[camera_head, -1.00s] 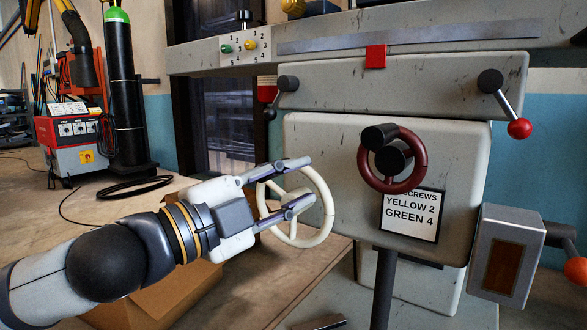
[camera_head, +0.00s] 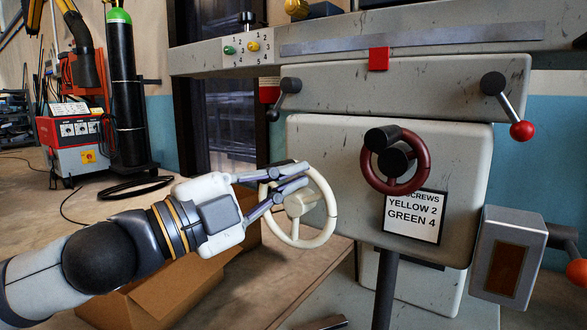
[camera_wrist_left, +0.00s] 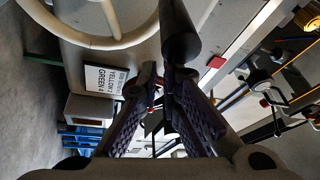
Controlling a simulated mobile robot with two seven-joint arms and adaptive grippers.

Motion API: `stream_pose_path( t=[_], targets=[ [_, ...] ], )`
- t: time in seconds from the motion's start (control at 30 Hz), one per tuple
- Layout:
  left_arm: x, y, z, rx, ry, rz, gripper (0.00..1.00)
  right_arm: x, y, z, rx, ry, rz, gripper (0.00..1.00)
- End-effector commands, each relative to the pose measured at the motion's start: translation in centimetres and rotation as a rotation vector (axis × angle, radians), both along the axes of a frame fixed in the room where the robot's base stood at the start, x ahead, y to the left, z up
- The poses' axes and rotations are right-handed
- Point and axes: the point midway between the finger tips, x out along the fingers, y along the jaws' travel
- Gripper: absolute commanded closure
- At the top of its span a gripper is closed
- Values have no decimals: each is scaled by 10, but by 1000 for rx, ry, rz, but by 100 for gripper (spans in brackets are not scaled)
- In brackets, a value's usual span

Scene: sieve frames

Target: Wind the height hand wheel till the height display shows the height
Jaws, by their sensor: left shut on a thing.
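A cream hand wheel (camera_head: 326,222) stands left of the grey machine's front. A dark red hand wheel (camera_head: 367,174) with black knobs sits on the machine's face. I cannot tell by a label which one sets the height. My left gripper (camera_head: 303,174) is at the cream wheel's upper part, its fingers closed together. In the left wrist view a dark cylindrical handle (camera_wrist_left: 180,35) stands at the fingertips (camera_wrist_left: 160,78), beside the cream rim (camera_wrist_left: 100,42); my gripper is shut on it. I make out no readable height display. My right gripper is not in view.
A card (camera_head: 412,216) reads "SCREWS YELLOW 2 GREEN 4". Above are a numbered plate (camera_head: 246,47) with green and yellow screws and a red marker (camera_head: 378,59). A grey box (camera_head: 507,257) and ball-ended levers are at right. A cardboard box (camera_head: 165,292) lies below my arm.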

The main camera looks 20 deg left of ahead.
Motion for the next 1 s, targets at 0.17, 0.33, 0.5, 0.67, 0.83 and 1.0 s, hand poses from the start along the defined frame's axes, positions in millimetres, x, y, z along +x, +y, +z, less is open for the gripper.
stream_pose_path(
  t=[0.17,0.33,0.5,0.67,0.83,1.0],
  targets=[
    [44,70,-52,55,193,330,100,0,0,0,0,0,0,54],
    [44,70,-52,59,191,330,100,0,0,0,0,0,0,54],
    [39,58,-52,350,28,355,100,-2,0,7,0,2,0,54],
    [36,49,-58,613,-122,374,100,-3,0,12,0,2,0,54],
    [33,41,-60,794,-238,380,100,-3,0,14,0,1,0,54],
    [33,40,-59,789,-242,379,90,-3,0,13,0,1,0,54]
  ],
)
